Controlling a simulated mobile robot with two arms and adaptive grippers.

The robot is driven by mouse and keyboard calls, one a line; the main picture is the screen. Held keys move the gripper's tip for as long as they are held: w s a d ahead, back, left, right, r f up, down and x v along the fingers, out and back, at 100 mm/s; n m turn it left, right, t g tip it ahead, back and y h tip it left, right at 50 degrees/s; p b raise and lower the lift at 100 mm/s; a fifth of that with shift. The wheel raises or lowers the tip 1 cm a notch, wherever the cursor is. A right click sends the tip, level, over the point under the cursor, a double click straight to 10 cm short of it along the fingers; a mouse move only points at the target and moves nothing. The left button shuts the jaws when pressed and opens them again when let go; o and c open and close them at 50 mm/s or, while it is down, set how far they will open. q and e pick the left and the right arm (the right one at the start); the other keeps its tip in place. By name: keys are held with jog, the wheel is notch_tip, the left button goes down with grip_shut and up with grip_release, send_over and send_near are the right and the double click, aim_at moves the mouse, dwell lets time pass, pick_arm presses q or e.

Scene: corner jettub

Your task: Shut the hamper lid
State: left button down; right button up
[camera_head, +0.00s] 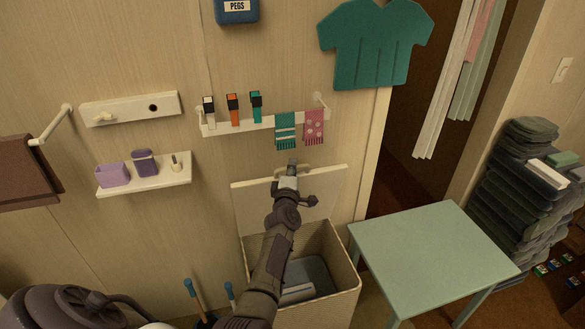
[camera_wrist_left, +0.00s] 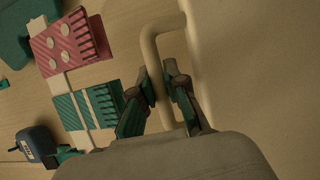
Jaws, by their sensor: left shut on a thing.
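The cream hamper (camera_head: 347,300) stands against the wall with its top open and a grey-blue thing visible inside. Its lid (camera_head: 328,188) stands raised, near upright at the back, and its pale surface fills the right of the left wrist view (camera_wrist_left: 265,70). The lid's bar handle (camera_wrist_left: 149,45) runs between the fingers of my left gripper (camera_wrist_left: 158,85). In the head view my left gripper (camera_head: 289,170) is at the lid's upper edge, shut on this handle. My left arm hides part of the lid and hamper. My right gripper is not in view.
A green table (camera_head: 432,255) stands close to the hamper's right. A wall rail (camera_head: 268,125) with watches and two small towels is above the lid. A shelf (camera_head: 146,185) with purple containers is to the left. Blue-handled tools (camera_head: 191,290) stand left of the hamper.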

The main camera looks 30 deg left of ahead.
pick_arm(q)
jog(key=shift+s+d+f, duration=0.1)
jog(key=shift+f, duration=0.1)
jog(key=s+d+f+m+t+y+b, duration=0.1)
jog(key=s+d+f+t+b, duration=0.1)
jog(key=s+d+b, duration=0.3)
jog(key=d+f+b, duration=0.1)
jog(key=b, duration=0.1)
jog(key=shift+s+d+f+t+b, duration=0.15)
jog(key=shift+s+d+t+b, duration=0.15)
jog(key=shift+b, duration=0.1)
jog(key=c, duration=1.4)
grip_release()
jog(key=shift+w+a, duration=0.1)
jog(key=shift+c, duration=0.2)
jog(key=v, duration=1.2)
